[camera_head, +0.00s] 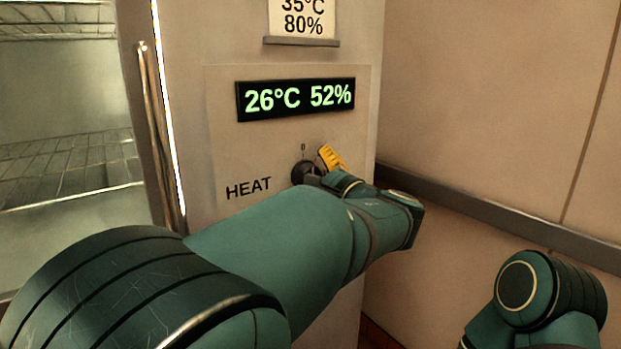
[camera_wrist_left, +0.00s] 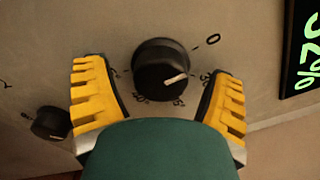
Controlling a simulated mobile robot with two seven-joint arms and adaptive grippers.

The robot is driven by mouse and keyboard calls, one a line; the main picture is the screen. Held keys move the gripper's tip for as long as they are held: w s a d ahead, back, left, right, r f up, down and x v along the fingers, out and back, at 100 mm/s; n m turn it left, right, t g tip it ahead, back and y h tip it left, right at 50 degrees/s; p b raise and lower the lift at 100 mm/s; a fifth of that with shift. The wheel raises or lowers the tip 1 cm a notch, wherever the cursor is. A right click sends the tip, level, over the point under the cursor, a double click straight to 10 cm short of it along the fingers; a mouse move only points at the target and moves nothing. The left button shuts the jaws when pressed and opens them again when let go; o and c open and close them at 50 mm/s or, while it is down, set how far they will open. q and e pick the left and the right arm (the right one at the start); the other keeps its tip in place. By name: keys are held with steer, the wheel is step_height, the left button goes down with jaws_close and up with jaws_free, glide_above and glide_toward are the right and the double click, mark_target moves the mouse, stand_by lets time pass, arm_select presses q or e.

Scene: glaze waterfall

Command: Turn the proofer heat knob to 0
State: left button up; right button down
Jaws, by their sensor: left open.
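The heat knob (camera_head: 304,172) is a round black dial on the proofer's front panel, beside the word HEAT, with a 0 mark above it. In the left wrist view the knob (camera_wrist_left: 161,68) has a white pointer aimed between small numbers, away from the 0 (camera_wrist_left: 213,39). My left gripper (camera_wrist_left: 160,82) is open, its yellow fingers on either side of the knob with gaps showing. In the head view one yellow finger of the left gripper (camera_head: 331,158) shows right of the knob; my arm hides the rest. My right gripper is out of view.
A lit display (camera_head: 296,98) reads 26°C 52% above the knob, under a card (camera_head: 303,18). A second small black knob (camera_wrist_left: 50,123) shows in the wrist view. A door handle (camera_head: 160,135) and wire racks (camera_head: 65,165) are at left; a wall with a rail (camera_head: 500,213) is at right.

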arm_select(q)
steer(key=v, duration=1.1)
steer(key=shift+s+d, duration=0.2)
steer(key=shift+s, duration=0.15)
